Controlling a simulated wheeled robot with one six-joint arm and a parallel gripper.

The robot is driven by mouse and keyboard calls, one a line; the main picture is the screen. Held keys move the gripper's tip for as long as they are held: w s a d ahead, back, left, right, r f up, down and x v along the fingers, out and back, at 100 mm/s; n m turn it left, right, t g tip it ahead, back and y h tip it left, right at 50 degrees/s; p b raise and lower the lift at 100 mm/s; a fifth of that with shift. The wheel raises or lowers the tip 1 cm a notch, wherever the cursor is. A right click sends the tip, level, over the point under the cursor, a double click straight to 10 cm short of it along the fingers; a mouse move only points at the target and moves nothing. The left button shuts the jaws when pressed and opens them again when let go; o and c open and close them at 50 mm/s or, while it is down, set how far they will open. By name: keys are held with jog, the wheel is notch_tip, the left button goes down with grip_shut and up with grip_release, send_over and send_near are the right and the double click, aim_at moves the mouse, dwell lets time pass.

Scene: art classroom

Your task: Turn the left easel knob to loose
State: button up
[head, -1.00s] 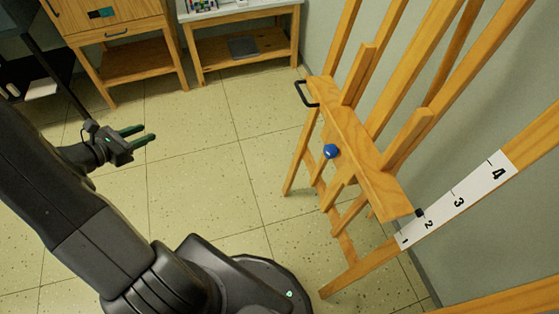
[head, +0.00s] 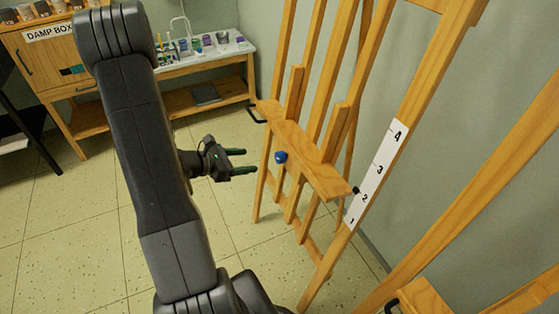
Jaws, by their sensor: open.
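The wooden easel (head: 308,156) stands right of centre in the head view. A blue knob (head: 281,157) sits on the front of its tray, left of the tray's middle. A black handle (head: 257,114) sticks out at the tray's left end. My gripper (head: 245,161) is open and empty, with its two green-tipped fingers pointing right towards the knob. In the picture a small gap lies between the fingertips and the knob; the true depth is hard to tell. Any marking on the knob is too small to read.
A white scale strip (head: 379,170) numbered 1 to 4 runs along the easel's right leg, with a black pointer (head: 355,190). A second wooden easel (head: 486,184) stands at the right. A damp box cabinet (head: 52,60) and a sink table (head: 207,62) stand at the back. Floor lies clear below my gripper.

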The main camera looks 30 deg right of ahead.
aim_at(277, 157)
jog(key=x, duration=1.1)
jog(key=shift+w+d+f+p, duration=0.1)
jog(key=shift+d+f+p, duration=0.15)
jog(key=shift+d+p, duration=0.1)
jog(key=shift+c, duration=0.2)
jog(key=c, duration=0.9)
